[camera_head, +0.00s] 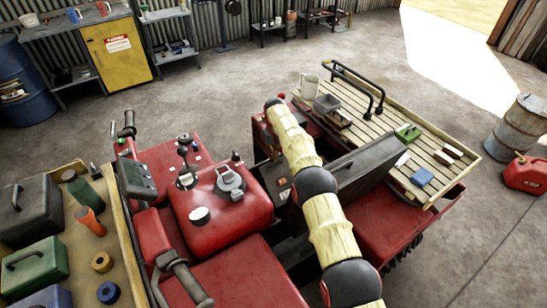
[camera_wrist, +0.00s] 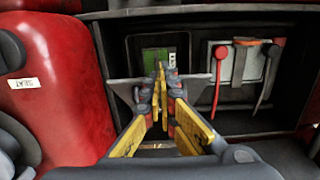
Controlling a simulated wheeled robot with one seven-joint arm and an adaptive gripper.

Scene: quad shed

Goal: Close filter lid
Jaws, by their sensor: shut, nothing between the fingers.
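In the wrist view, my gripper (camera_wrist: 160,75) has yellow and grey fingers, closed together and empty. It points at a dark recess with a green panel (camera_wrist: 152,57) inside. A grey flat plate (camera_wrist: 196,88) shows on both sides of the fingers, below the recess; it looks like the open filter lid, though the fingers hide its middle. I cannot tell whether they touch it. In the head view, my arm crosses the red quad (camera_head: 232,205), and my gripper is hidden. A large dark panel (camera_head: 365,158) stands raised beside the arm.
In the head view, a slatted rack (camera_head: 395,135) holds a mug (camera_head: 307,87) and small items. A tool-laden bench (camera_head: 128,270) stands left.

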